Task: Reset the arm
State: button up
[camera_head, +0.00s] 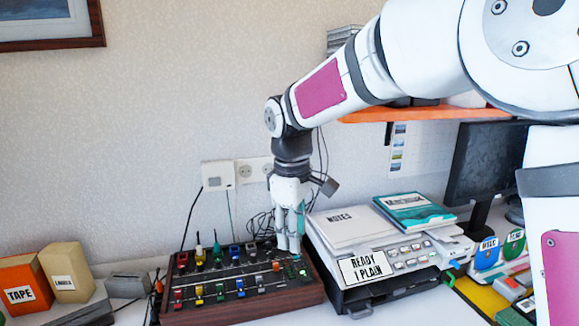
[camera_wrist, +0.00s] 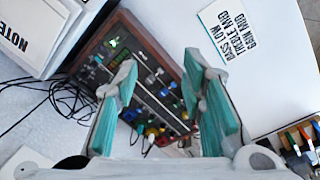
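My arm reaches in from the right in the head view, bent down at the wrist. My gripper (camera_head: 290,248) points down at the right end of a wood-framed control panel (camera_head: 240,309) with coloured levers. In the wrist view, the two teal-padded fingers of my gripper (camera_wrist: 160,72) stand apart with nothing between them, so it is open. The panel (camera_wrist: 122,40) shows behind and between the fingers. I cannot tell whether a fingertip touches the panel.
A printer (camera_head: 400,262) with papers and a "READY 1 PLAIN" card (camera_head: 364,267) stands close right of my gripper. An orange shelf (camera_head: 430,113) is under my arm, a monitor (camera_head: 484,160) behind. Boxes (camera_head: 24,285) are left.

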jog(key=s+d+r+m+t+p, duration=0.1)
jog(key=s+d+r+m+p, duration=0.15)
jog(key=s+d+r, duration=0.45)
jog(key=s+d+r+m+t+p, duration=0.15)
jog(key=s+d+r+m, duration=0.35)
jog(key=s, duration=0.5)
jog(key=s+d+m+p, duration=0.2)
jog(key=s+d, duration=0.1)
jog(key=s, duration=0.4)
jog(key=s+d+m+p, duration=0.1)
jog(key=s+d+m, duration=0.2)
jog(key=s, duration=0.5)
jog(key=shift+s+d+f+t+p, duration=0.15)
jog(key=shift+s+f+t+p, duration=0.1)
jog(key=shift+f+t+p, duration=0.15)
